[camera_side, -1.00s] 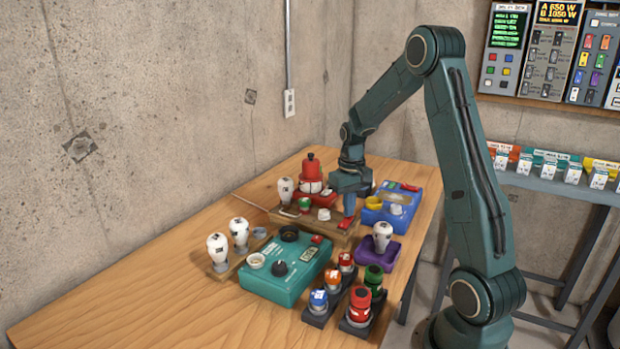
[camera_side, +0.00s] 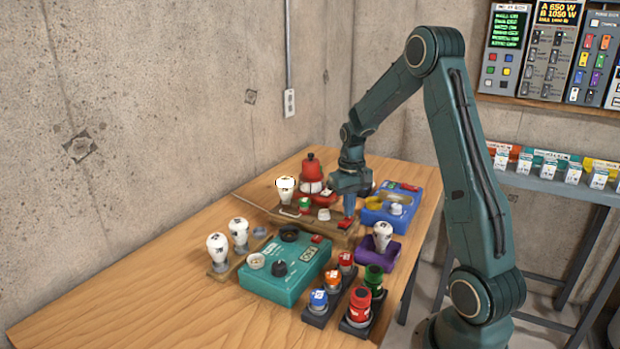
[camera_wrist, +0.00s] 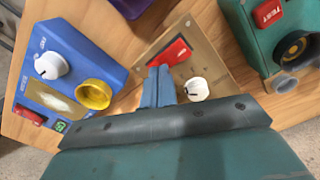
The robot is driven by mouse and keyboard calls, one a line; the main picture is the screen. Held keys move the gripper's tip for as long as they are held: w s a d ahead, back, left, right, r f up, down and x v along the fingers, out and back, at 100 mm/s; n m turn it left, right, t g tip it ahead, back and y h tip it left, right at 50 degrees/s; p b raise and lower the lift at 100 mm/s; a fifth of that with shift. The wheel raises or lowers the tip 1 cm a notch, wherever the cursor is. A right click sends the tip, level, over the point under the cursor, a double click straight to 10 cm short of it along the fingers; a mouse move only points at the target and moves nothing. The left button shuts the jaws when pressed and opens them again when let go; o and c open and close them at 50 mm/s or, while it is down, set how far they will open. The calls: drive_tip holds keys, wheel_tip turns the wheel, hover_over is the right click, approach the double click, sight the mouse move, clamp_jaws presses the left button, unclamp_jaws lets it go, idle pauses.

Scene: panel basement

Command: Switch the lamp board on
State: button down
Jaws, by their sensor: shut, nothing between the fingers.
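The lamp board (camera_side: 275,217) is a brown wooden board on the table, with a white bulb (camera_side: 286,187) at its left that looks bright and warm. A red rocker switch (camera_wrist: 172,51) and a white knob (camera_wrist: 196,89) sit on the board in the wrist view. The knob also shows in the side view (camera_side: 324,214). My gripper (camera_side: 347,221) is shut and empty, pointing down at the board's right end. Its fingertips (camera_wrist: 161,70) are at the near edge of the red switch, seemingly touching it.
A blue box (camera_side: 374,215) with a yellow socket stands right of the board. A teal box (camera_side: 283,285) stands in front, and a purple block (camera_side: 378,252) with a bulb is nearby. Several coloured bulbs in holders are at the front. The table's left front is clear.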

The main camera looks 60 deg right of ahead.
sight(347, 220)
wheel_tip(347, 220, up, 6)
drive_tip(key=shift+r, duration=0.25)
idle(0.7)
drive_tip(key=shift+a, duration=0.1)
drive_tip(key=s+a+r+n+t, duration=0.25)
drive_tip(key=a+r, duration=0.65)
drive_tip(key=a, duration=0.6)
drive_tip(key=s+a+r+n+t, duration=0.1)
drive_tip(key=s+a+n+t, duration=0.2)
drive_tip(key=s+a, duration=0.9)
drive_tip(key=shift+s+r, duration=0.35)
drive_tip(key=shift+s, duration=0.1)
drive_tip(key=shift+n, duration=0.25)
